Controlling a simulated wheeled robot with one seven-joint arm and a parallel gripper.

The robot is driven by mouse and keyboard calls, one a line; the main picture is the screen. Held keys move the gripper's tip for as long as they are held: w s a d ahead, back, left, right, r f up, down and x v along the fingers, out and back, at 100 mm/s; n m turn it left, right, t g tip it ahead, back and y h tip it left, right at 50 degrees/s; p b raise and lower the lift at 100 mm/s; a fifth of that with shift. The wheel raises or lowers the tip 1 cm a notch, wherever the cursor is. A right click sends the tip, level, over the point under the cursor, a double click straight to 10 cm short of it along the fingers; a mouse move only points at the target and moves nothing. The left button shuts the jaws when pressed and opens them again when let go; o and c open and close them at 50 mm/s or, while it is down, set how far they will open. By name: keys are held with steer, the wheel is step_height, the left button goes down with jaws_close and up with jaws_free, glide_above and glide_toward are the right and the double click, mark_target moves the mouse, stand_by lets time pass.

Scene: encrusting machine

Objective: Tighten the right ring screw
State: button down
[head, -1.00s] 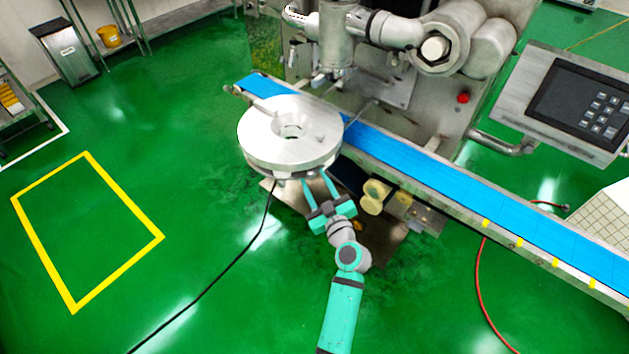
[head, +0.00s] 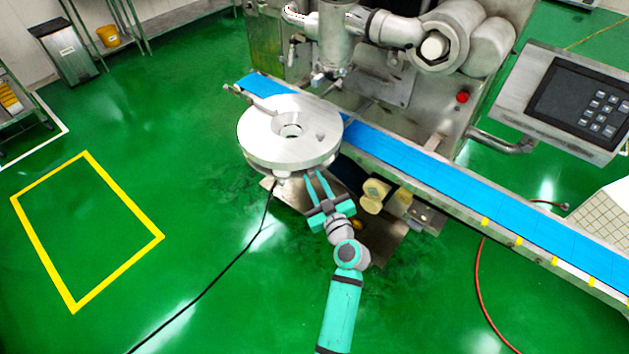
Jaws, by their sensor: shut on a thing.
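A round silver ring-shaped disc (head: 265,135) with a hole in its middle sits beside the blue conveyor, in front of the machine. My gripper (head: 315,176), with teal fingers, reaches up from below to the disc's lower right edge. Its fingertips are close together there, shut on a small part that I take to be the right ring screw. The screw itself is too small and too covered by the fingers and rim to make out. A small raised knob (head: 320,136) shows on the disc's top, at the right.
The blue conveyor belt (head: 450,185) runs from the disc to the lower right. A yellowish roller (head: 374,195) and metal housing stand close to the right of my gripper. A black cable (head: 240,255) crosses the floor at left. The green floor at left is open.

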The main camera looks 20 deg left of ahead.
steer(key=m, duration=0.4)
steer(key=shift+w+r, duration=0.1)
steer(key=shift+r, duration=0.1)
steer(key=m, duration=0.2)
steer(key=shift+w+m, duration=0.1)
steer(key=shift+m, duration=0.2)
steer(key=m, duration=0.2)
steer(key=shift+a+m, duration=0.1)
steer(key=shift+m, duration=0.3)
steer(key=m, duration=0.4)
steer(key=shift+m, duration=0.3)
steer(key=m, duration=0.4)
steer(key=shift+d+f+m, duration=0.1)
steer(key=shift+d+m, duration=0.1)
steer(key=shift+m, duration=0.1)
steer(key=m, duration=0.8)
steer(key=shift+w+f, duration=0.1)
steer(key=shift+f, duration=0.05)
steer(key=shift+s+a+m, duration=0.2)
steer(key=shift+a+m, duration=0.05)
steer(key=shift+m, duration=0.65)
steer(key=m, duration=0.3)
steer(key=shift+d+f+m, duration=0.1)
steer(key=shift+d+m, duration=0.15)
steer(key=shift+m, duration=0.05)
steer(key=shift+f+m, duration=0.1)
steer(key=shift+m, duration=1.4)
